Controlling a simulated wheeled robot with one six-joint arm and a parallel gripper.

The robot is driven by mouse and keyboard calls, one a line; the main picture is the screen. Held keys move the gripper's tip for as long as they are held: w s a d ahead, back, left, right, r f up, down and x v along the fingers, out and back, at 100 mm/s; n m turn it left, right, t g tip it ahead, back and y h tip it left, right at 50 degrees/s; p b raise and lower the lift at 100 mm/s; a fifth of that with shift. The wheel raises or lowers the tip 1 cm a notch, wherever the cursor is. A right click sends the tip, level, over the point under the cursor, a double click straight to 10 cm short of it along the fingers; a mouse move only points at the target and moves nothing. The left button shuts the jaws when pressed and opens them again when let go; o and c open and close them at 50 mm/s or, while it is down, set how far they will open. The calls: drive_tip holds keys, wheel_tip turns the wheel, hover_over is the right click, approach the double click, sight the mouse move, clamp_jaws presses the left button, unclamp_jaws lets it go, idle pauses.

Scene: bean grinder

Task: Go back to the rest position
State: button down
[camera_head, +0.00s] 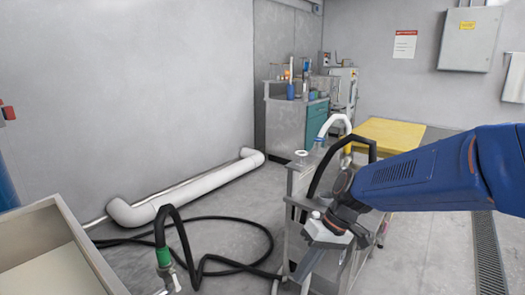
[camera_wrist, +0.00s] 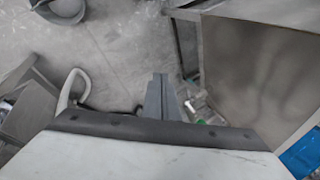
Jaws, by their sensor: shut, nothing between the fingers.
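My gripper (camera_head: 303,272) hangs at the end of my blue arm, right of centre in the head view, with its fingers pointing down and to the left. In the wrist view, the grey fingers (camera_wrist: 160,82) are together with nothing between them. In the head view the gripper appears in front of a grey cart (camera_head: 297,190). I cannot tell the exact gap between them. No bean grinder can be made out clearly in either view.
A beige open bin (camera_head: 50,245) stands at the lower left. A black hose (camera_head: 225,265) lies on the floor beside a white pipe (camera_head: 190,188). A yellow-topped table (camera_head: 390,132) stands behind the cart. Bare floor shows between the pipe and the cart.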

drive_tip(key=s+d+r+m+t+h, duration=0.2)
drive_tip(key=s+d+t, duration=0.1)
drive_tip(key=s+d, duration=0.4)
drive_tip(key=s+d+r+m+t+h, duration=0.2)
drive_tip(key=s+d, duration=0.5)
drive_tip(key=d, duration=0.4)
drive_tip(key=shift+d+r+m+t+h, duration=0.15)
drive_tip(key=shift+r+m+t+h, duration=0.15)
drive_tip(key=shift+r+t+h, duration=0.25)
drive_tip(key=shift+f, duration=0.1)
